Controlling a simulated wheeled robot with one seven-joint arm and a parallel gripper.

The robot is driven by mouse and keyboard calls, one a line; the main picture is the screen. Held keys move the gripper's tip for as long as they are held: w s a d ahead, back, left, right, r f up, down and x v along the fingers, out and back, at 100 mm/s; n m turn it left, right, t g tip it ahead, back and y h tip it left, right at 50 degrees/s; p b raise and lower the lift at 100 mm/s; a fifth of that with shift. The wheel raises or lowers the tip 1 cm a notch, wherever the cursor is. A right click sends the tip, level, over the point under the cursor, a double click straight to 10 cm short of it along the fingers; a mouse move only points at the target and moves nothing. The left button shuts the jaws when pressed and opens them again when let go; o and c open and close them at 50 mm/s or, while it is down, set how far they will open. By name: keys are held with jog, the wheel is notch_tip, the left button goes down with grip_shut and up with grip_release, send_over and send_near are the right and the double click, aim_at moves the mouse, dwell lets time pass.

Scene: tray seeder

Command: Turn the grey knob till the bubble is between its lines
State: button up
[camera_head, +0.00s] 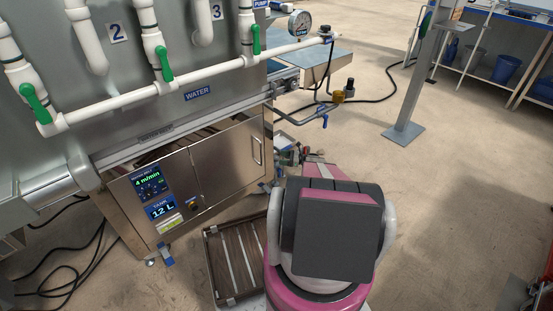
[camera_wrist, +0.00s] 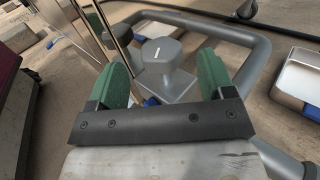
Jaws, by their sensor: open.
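The grey knob (camera_wrist: 161,54) shows in the wrist view, with a white mark on its top. It sits on a grey square base (camera_wrist: 178,84). My gripper (camera_wrist: 168,75) is open, with one green finger on each side of the near part of the knob's base. The knob top lies a little beyond the fingertips, and I see no contact. In the head view my pink and grey arm hides the knob, and the gripper shows only in part near the machine's lower right. No bubble or its lines can be made out in either view.
A grey bent tube (camera_wrist: 262,55) curves around the knob's right side. A shiny metal block (camera_wrist: 298,80) stands further right. In the head view, the steel cabinet (camera_head: 228,155) is left of my arm, and a slatted crate (camera_head: 213,262) lies on the floor.

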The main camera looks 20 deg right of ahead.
aim_at(277, 158)
jog(key=shift+x, duration=2)
jog(key=c, duration=0.9)
jog(key=shift+t, duration=0.3)
jog(key=m+t+h, duration=0.3)
jog(key=t, duration=0.1)
jog(key=shift+s+a+r+m, duration=0.1)
jog(key=shift+s+a+m, duration=0.05)
jog(key=shift+s+m, duration=0.15)
jog(key=shift+m+t+h, duration=1.6)
jog(key=shift+m+h, duration=0.2)
jog(key=shift+h, duration=0.9)
